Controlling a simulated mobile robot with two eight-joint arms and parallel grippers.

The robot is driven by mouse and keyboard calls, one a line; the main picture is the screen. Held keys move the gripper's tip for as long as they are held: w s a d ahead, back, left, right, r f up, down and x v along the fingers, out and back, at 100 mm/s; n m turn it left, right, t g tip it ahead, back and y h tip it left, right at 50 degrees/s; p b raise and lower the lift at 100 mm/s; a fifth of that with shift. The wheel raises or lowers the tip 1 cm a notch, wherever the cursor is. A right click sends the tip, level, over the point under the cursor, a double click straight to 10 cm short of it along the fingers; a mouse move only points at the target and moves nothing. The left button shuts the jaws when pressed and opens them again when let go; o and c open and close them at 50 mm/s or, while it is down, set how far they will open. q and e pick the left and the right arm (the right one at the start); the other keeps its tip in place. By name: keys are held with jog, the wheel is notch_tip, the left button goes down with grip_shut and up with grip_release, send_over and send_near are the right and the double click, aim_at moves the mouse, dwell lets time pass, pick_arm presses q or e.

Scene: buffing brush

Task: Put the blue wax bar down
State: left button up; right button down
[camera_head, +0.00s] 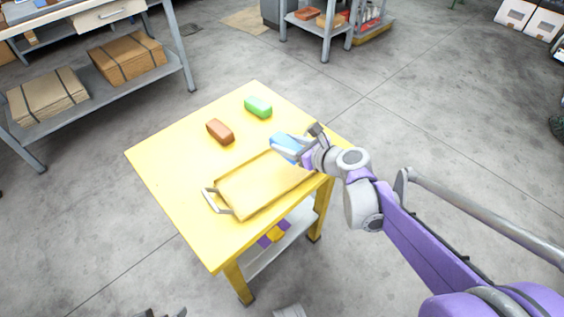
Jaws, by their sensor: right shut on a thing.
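The blue wax bar (281,143) is at the right part of the yellow table (168,163), by the far right end of the tray (240,201). My right gripper (296,148) is shut on the bar and partly covers it. I cannot tell whether the bar touches the tray or table or hangs just above. A brown bar (220,132) and a green bar (258,107) lie apart on the far part of the table. My left gripper is not seen.
The tray has a raised metal handle (211,203) at its left end. Bare tabletop lies left of the tray and between the bars. A shelf with cardboard stacks (127,58) stands back left, and a grey cart (320,25) stands behind the table.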

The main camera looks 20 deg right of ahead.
aim_at(286, 165)
jog(key=shift+f+b, duration=0.85)
jog(key=shift+f, duration=1.85)
jog(key=shift+f, duration=0.2)
jog(key=shift+c, duration=1.1)
grip_release()
